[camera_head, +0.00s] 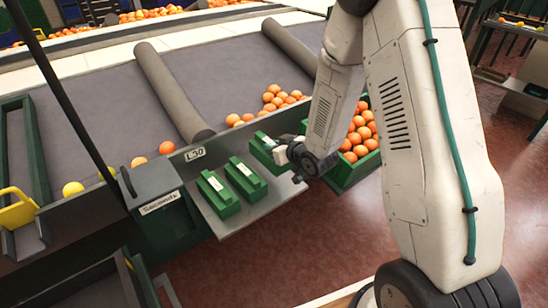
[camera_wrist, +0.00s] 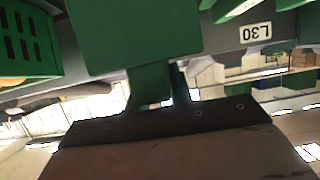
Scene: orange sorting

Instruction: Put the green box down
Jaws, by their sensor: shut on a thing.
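My gripper (camera_head: 280,153) is shut on a green box (camera_head: 261,147), held at the right end of the grey metal shelf (camera_head: 268,204). The held green box (camera_wrist: 135,38) fills the upper middle of the wrist view, in front of my gripper's dark base. I cannot tell whether the box touches the shelf. Two other green boxes with pale labels, a left one (camera_head: 219,194) and a middle one (camera_head: 244,178), sit side by side on the shelf, left of the held one. My arm hides part of the area behind my gripper.
A green crate (camera_head: 345,178) full of oranges stands just right of the shelf. A grey sloped table with loose oranges (camera_head: 276,97) and dividers (camera_head: 172,92) lies behind. An L30 label (camera_head: 195,154) marks its edge. The shelf front is bare.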

